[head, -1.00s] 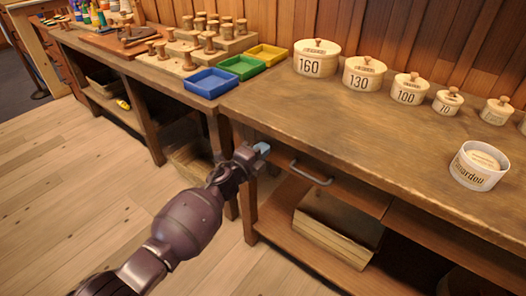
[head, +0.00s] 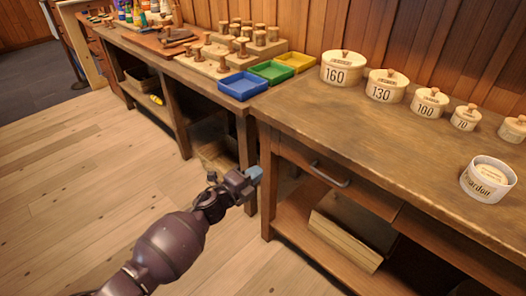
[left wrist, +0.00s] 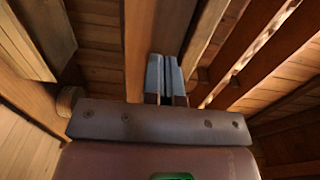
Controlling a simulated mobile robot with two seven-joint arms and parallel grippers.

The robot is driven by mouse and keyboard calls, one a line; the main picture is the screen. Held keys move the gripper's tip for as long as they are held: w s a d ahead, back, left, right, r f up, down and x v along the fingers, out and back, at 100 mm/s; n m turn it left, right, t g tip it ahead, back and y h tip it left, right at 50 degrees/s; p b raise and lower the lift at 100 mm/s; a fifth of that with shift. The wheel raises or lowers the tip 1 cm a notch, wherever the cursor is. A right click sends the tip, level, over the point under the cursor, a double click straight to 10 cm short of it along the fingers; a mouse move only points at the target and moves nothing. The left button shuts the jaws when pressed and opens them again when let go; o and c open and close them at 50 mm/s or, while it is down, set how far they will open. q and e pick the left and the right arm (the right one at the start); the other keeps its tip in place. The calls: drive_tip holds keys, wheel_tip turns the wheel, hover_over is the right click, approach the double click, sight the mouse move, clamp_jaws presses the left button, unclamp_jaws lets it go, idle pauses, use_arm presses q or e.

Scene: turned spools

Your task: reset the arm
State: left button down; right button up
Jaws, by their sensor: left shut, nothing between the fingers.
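My left gripper (head: 254,174) is in front of the workbench (head: 330,110), below its top and beside the front leg. It is shut and empty. In the left wrist view its two grey-blue fingers (left wrist: 165,75) lie side by side with only a thin line between them. The left arm comes in from the bottom left of the head view. My right gripper is not in view.
A drawer handle (head: 329,174) sticks out from the bench front, close right of the gripper. The bench holds lidded pots, such as the 160 pot (head: 342,70), and an open white tub (head: 487,180). Blue (head: 241,86), green and yellow trays stand further left. Floor (head: 90,190) at left is clear.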

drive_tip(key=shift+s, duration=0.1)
